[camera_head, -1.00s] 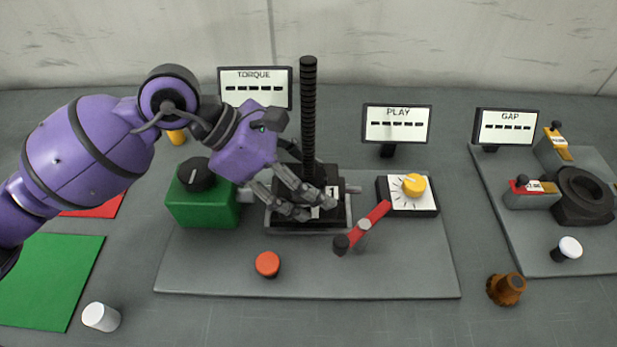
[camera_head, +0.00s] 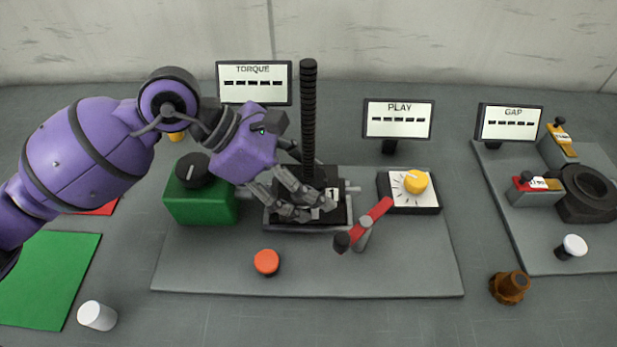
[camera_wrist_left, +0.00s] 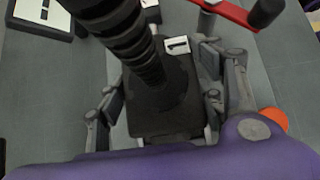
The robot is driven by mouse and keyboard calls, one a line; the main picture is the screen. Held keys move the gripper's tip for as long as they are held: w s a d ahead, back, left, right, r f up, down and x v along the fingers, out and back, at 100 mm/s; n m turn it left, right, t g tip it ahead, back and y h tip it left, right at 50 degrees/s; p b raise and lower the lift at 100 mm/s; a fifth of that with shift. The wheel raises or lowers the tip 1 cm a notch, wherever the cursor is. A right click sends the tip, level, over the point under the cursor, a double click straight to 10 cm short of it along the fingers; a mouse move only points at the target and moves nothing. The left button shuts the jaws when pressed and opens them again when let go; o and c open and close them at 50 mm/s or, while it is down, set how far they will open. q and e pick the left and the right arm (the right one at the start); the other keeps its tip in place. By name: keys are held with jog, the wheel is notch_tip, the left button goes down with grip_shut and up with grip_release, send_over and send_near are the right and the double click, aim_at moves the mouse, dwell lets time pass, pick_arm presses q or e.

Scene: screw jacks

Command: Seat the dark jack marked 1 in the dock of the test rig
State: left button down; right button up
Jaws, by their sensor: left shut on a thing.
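The dark jack (camera_head: 309,110) stands upright with its tall ribbed screw, and its white label marked 1 faces front. Its base sits within the low grey-walled dock (camera_head: 310,229) of the test rig (camera_head: 220,268); whether it rests flat on the floor of the dock is hidden. My left gripper (camera_head: 306,207) is shut on the jack's base, reaching in from the upper left. In the left wrist view the jack (camera_wrist_left: 168,105) and its label show between the two fingers. My right gripper is in neither current view.
A red-handled lever (camera_head: 372,215) stands just right of the dock, close to my fingers. A green box with a black knob (camera_head: 199,205) is at left, a yellow dial (camera_head: 416,182) at right, an orange button (camera_head: 266,262) in front. A brown fitting (camera_head: 509,287) lies front right.

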pick_arm(q)
jog(key=shift+d+f+b, duration=0.1)
jog(key=shift+f+b, duration=0.05)
jog(key=shift+b, duration=0.15)
jog(key=shift+c, duration=2.2)
grip_release()
jog(key=shift+o, duration=0.2)
jog(key=shift+f, duration=0.1)
jog(key=shift+s+a+f, duration=0.1)
jog(key=shift+a+f, duration=0.1)
jog(key=shift+f, duration=0.15)
jog(key=v, duration=1.2)
jog(key=shift+d+r, duration=0.1)
jog(key=shift+r, duration=0.2)
